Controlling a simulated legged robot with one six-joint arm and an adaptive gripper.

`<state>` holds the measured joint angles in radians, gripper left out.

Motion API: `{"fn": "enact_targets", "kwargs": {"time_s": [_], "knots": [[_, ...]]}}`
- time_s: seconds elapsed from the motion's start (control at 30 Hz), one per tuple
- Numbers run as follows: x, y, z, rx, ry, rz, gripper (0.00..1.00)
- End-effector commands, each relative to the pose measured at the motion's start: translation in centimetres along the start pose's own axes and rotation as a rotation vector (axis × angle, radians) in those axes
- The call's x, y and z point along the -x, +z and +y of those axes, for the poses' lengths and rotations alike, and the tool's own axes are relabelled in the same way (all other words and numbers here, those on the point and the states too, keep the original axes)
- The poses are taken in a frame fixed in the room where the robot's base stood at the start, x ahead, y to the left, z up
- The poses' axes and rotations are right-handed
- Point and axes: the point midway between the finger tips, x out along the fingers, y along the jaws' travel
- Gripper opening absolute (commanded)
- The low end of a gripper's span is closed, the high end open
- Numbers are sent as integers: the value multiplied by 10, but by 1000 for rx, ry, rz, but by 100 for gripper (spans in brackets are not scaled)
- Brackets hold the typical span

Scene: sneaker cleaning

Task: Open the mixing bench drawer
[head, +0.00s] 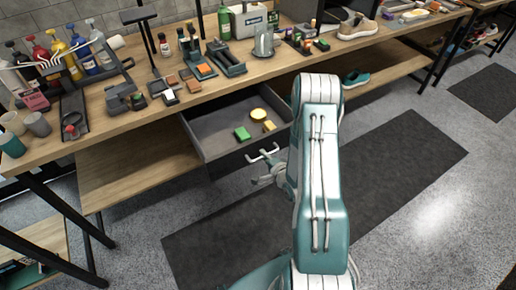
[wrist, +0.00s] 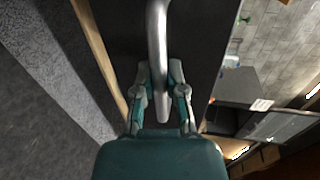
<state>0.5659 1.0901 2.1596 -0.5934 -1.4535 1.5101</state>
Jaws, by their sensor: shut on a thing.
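The mixing bench drawer (head: 212,124) is pulled out from under the wooden bench top, with its grey inside showing. A green block (head: 242,133), a round yellow piece (head: 258,114) and a small orange-yellow block (head: 269,126) lie in it. The metal bar handle (head: 262,154) is on the dark drawer front (head: 232,163). My gripper (head: 268,178) is at the handle, partly hidden by my arm. In the wrist view, my gripper (wrist: 161,92) has its two fingers on either side of the handle bar (wrist: 157,40), shut on it.
The bench top (head: 93,103) above holds bottles, brushes, cups and small blocks. A lower wooden shelf (head: 130,175) runs beneath at the left. A dark mat (head: 215,240) lies on the grey floor, which is clear in front of the bench.

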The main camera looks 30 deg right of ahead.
Motion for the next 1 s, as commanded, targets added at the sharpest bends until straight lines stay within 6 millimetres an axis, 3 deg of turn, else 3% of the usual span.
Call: {"fn": "enact_targets", "kwargs": {"time_s": [0.1, 0.3, 0.8, 0.9, 1.0], "knots": [[19, -4, 7, -5, 11, 16, 0], [38, -4, 11, -4, 10, 15, 0], [44, -4, 12, -2, 10, 12, 0], [44, -3, 12, -2, 8, 11, 51], [44, -2, 11, 0, 6, 9, 51]]}}
